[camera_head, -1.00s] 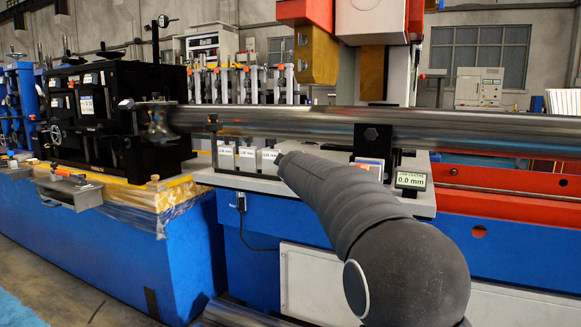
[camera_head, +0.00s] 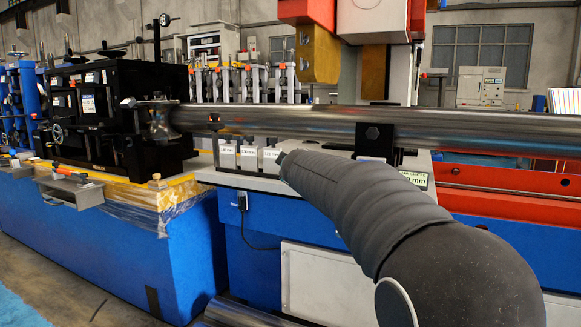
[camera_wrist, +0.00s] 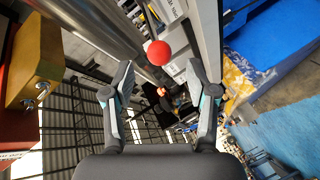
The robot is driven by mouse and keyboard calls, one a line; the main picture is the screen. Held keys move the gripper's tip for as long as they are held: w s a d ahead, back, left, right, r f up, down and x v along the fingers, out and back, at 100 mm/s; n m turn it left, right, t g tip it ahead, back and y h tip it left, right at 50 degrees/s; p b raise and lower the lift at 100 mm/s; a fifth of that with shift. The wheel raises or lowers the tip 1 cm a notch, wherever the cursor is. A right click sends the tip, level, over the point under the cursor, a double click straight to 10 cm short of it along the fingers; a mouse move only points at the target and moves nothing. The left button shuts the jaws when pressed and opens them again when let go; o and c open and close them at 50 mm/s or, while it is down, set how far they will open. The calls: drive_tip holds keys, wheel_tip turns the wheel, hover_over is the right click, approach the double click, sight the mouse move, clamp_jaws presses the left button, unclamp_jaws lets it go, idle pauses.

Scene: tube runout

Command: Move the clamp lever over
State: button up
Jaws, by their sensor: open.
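A red ball knob (camera_wrist: 159,53), which looks like the end of the clamp lever, shows in the wrist view just ahead of my fingertips and about midway between them. The lever's shaft cannot be made out clearly. My gripper (camera_wrist: 160,72) is open, with one finger on each side and nothing held. I cannot tell how far the knob is beyond the tips. In the head view my gripper and the lever are hidden behind my grey sleeved arm. A long steel tube (camera_head: 290,123) runs across the machine, and it also shows at upper left in the wrist view (camera_wrist: 95,28).
A black bracket with a bolt (camera_head: 374,137) stands at the tube. White labelled blocks (camera_head: 249,157) sit below it. A yellow block (camera_wrist: 36,62) is left of my fingers in the wrist view. A display (camera_head: 415,179) is partly covered.

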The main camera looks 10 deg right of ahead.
drive_tip(key=shift+v, duration=0.8)
